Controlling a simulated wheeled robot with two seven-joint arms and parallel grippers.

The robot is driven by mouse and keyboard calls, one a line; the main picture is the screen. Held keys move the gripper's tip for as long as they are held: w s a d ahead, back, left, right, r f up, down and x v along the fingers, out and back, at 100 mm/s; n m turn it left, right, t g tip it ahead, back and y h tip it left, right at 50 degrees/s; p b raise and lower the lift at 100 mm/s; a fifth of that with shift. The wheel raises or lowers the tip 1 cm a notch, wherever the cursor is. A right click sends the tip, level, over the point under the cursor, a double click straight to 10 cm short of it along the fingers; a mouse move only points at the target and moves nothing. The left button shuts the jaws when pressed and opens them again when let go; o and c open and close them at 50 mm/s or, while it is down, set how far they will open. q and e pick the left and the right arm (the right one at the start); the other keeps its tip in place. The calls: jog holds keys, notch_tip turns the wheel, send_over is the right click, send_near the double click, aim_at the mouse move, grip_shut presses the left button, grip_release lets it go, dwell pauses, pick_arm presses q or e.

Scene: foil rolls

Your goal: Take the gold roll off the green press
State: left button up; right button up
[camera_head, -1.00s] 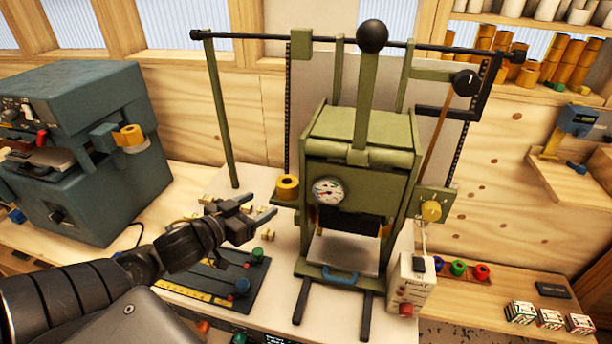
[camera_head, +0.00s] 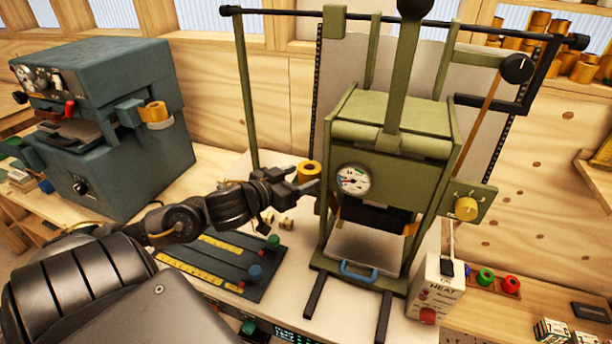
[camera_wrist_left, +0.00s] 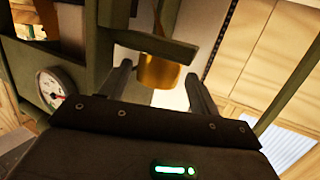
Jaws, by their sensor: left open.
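The gold roll (camera_head: 309,171) sits at the left side of the green press (camera_head: 387,137), just left of the round gauge. In the left wrist view the gold roll (camera_wrist_left: 158,71) is between my two fingers, with a green bar of the press running across its upper part. My left gripper (camera_head: 300,178) is open, its fingers on either side of the roll; it also shows in the left wrist view (camera_wrist_left: 160,82). Whether the fingers touch the roll cannot be told. My right gripper is not in view.
A blue-grey machine (camera_head: 110,120) with another gold roll (camera_head: 156,112) stands on the left. A dark board (camera_head: 225,262) with knobs lies below my left arm. A white heat control box (camera_head: 437,283) stands at the press's right foot. More gold rolls fill a shelf at the upper right.

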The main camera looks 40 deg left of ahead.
aim_at(313, 170)
pick_arm(q)
jog(key=shift+w, duration=0.1)
jog(key=shift+w, duration=0.85)
jog(key=shift+w+d+f+p, duration=0.1)
jog(key=shift+w+f+p, duration=0.15)
jog(key=shift+w, duration=0.65)
jog(key=shift+w+d+f+p, duration=0.1)
jog(key=shift+w+f+p, duration=0.1)
jog(key=shift+w, duration=0.7)
jog(key=c, duration=0.8)
jog(key=shift+a+r, duration=0.1)
